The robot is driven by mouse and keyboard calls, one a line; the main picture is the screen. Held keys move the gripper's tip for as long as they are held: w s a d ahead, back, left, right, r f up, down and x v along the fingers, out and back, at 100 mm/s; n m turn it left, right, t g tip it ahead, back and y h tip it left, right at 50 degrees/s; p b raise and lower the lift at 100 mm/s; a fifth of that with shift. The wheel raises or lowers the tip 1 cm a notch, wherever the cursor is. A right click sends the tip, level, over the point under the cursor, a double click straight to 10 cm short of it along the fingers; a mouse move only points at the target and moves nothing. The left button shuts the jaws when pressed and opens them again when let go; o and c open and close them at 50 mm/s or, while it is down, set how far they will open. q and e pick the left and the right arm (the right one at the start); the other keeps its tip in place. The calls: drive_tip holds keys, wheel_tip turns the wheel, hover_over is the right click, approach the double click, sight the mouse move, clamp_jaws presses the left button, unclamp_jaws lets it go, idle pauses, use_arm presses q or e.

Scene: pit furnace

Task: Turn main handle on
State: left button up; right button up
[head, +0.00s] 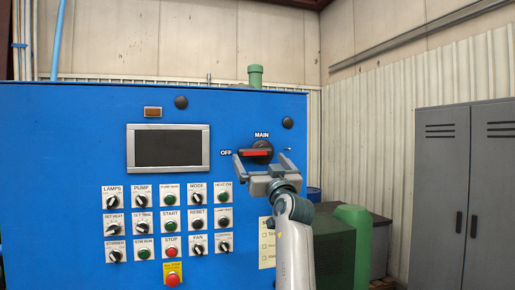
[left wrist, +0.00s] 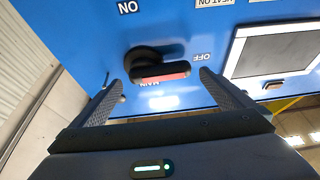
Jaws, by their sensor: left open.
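The main handle (head: 257,152) is a black rotary switch with a red bar on the blue control panel (head: 70,150), under the word MAIN and beside the word OFF. Its bar lies level, towards the OFF side. In the left wrist view the handle (left wrist: 158,68) sits between and beyond the two fingers, and the ON label shows at upper left. My left gripper (head: 257,166) is open in front of the handle, just below it in the head view. I cannot tell whether a finger touches it. My right gripper is not in view.
A dark screen (head: 168,148) and rows of knobs and buttons lie left of the handle. A red emergency button (head: 173,279) sits at the bottom. A green container (head: 352,235) and grey lockers (head: 463,190) stand to the right.

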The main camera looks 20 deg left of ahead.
sight(257, 155)
use_arm(q)
drive_tip(key=shift+p+x, duration=0.55)
drive_tip(key=shift+x, duration=1.25)
drive_tip(key=c, duration=1.3)
